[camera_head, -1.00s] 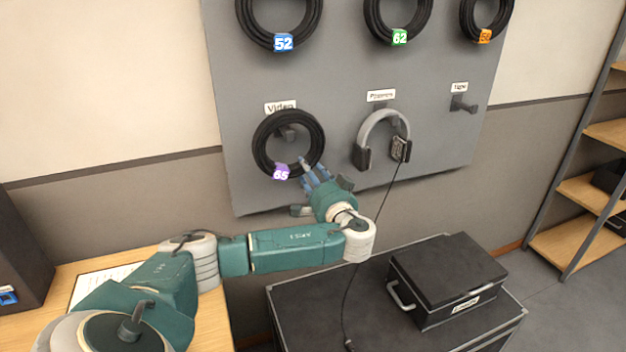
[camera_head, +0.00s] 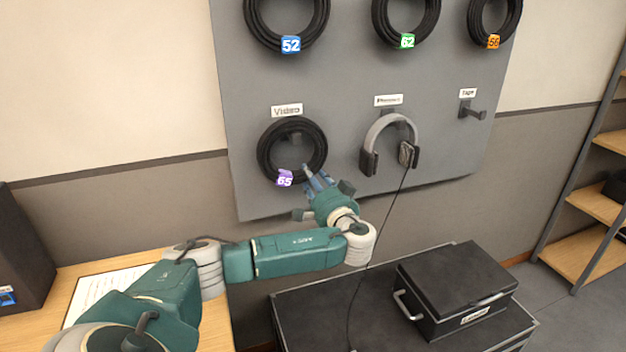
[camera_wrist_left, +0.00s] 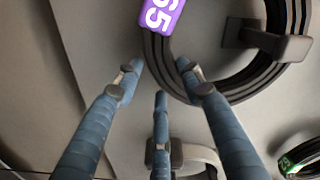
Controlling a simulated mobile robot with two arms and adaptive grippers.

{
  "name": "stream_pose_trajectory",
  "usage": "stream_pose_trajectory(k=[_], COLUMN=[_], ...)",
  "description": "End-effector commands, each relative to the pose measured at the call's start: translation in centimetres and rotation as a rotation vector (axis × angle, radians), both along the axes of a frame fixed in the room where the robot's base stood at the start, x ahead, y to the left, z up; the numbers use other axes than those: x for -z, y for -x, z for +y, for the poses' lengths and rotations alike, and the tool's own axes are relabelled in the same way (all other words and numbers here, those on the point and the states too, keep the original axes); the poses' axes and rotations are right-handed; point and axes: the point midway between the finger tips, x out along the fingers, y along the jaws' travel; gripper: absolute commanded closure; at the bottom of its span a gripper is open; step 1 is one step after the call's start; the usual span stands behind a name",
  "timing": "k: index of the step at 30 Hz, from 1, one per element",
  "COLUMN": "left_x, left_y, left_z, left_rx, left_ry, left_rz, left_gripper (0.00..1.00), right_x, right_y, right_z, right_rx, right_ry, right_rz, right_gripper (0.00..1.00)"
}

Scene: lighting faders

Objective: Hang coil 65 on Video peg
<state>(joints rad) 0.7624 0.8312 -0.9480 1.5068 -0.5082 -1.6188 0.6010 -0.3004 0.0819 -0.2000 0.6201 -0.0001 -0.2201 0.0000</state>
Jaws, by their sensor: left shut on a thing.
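Coil 65 (camera_head: 264,160) is a black cable ring with a purple tag. In the head view it is in front of the grey board under the "Video" label (camera_head: 287,111). The Video peg (camera_head: 293,139) shows inside the ring's opening, near its top. In the left wrist view the peg's square end (camera_wrist_left: 287,47) overlaps the coil (camera_wrist_left: 240,92), and its stem lies within the opening. My left gripper (camera_head: 312,178) is shut on the coil's lower right edge, close to the tag. The fingers (camera_wrist_left: 165,85) also show in the left wrist view. My right gripper is not in view.
Headphones (camera_head: 392,132) hang just right of the coil, their cord trailing down. Coils 52 (camera_head: 262,38), 62 (camera_head: 382,30) and 56 (camera_head: 478,32) hang above. The Tape peg (camera_head: 472,109) is bare. A black case (camera_head: 460,280) sits on a larger one below.

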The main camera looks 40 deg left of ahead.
Motion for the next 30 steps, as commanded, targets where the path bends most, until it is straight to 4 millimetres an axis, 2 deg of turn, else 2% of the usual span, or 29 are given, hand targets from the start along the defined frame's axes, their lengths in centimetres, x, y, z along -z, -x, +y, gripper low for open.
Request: stream_pose_trajectory(k=[7,8,11,22,26,30], left_x=[-0.2,-0.2,-0.2,0.2,0.2,0.2], left_y=[0.0,0.0,0.0,0.2,1.0,2.4], left_z=[0.0,0.0,0.0,-0.5,-2.2,-4.9], left_rx=[-0.001,-0.001,-0.001,0.002,0.004,0.005], left_ry=[-0.002,-0.002,-0.002,0.002,0.002,0.005], left_rz=[-0.002,-0.002,-0.002,0.002,0.001,0.0], left_gripper=[1.0,0.58,0.4,0.4,0.4,0.4], right_x=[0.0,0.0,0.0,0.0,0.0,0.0], right_y=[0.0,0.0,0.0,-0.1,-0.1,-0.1], right_z=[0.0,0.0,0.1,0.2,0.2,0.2], right_rx=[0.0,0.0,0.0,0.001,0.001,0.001], right_ry=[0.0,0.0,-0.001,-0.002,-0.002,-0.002], right_rz=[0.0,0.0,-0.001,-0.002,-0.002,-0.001], right_gripper=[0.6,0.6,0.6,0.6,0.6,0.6])
